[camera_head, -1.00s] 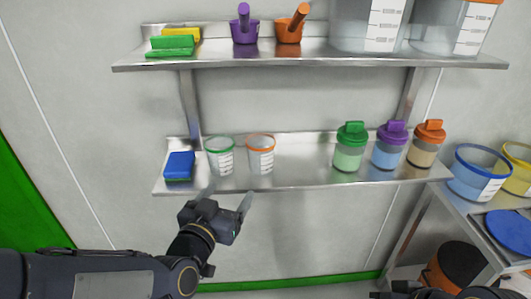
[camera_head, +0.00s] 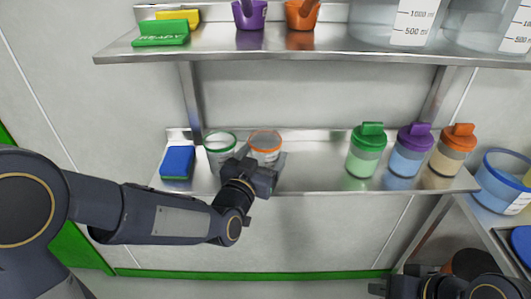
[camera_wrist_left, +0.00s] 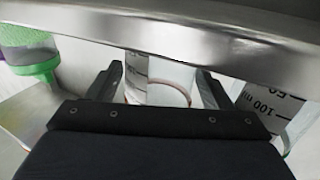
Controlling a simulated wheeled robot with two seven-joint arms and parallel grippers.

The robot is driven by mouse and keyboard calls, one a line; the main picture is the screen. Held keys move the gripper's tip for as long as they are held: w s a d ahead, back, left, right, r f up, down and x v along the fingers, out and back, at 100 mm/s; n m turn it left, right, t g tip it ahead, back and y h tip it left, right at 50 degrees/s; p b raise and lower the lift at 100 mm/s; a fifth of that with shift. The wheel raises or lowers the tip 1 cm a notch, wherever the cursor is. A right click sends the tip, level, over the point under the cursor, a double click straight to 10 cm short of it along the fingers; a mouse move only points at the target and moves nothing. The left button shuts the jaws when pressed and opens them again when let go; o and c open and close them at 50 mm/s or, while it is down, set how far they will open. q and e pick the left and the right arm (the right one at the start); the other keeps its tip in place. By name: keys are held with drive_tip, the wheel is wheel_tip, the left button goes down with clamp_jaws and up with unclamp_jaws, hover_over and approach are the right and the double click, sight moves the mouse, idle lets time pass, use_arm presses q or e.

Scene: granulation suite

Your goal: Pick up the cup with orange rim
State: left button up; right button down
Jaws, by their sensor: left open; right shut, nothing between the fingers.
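The cup with orange rim (camera_head: 265,142) stands upright on the lower shelf, its lower part hidden by my left gripper in the head view. My left gripper (camera_head: 262,159) is open at the shelf's front, with its fingers towards the two sides of the cup. In the left wrist view the clear cup (camera_wrist_left: 170,78) shows upside down between the two open fingers (camera_wrist_left: 160,88); contact cannot be made out. My right gripper (camera_head: 381,288) is shut and empty at the bottom right, below the shelf.
A green-rimmed cup (camera_head: 219,141) stands close on the left, beside a blue sponge (camera_head: 178,162). Lidded bottles in green (camera_head: 367,155), purple (camera_head: 409,158) and orange (camera_head: 453,155) stand further right. The upper shelf (camera_head: 330,58) overhangs. The lower shelf (camera_head: 315,165) is clear between cup and green bottle.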

use_arm(q)
drive_tip(key=shift+x, duration=0.9)
drive_tip(key=shift+c, duration=0.3)
drive_tip(key=c, duration=0.7)
drive_tip(key=shift+o, duration=0.2)
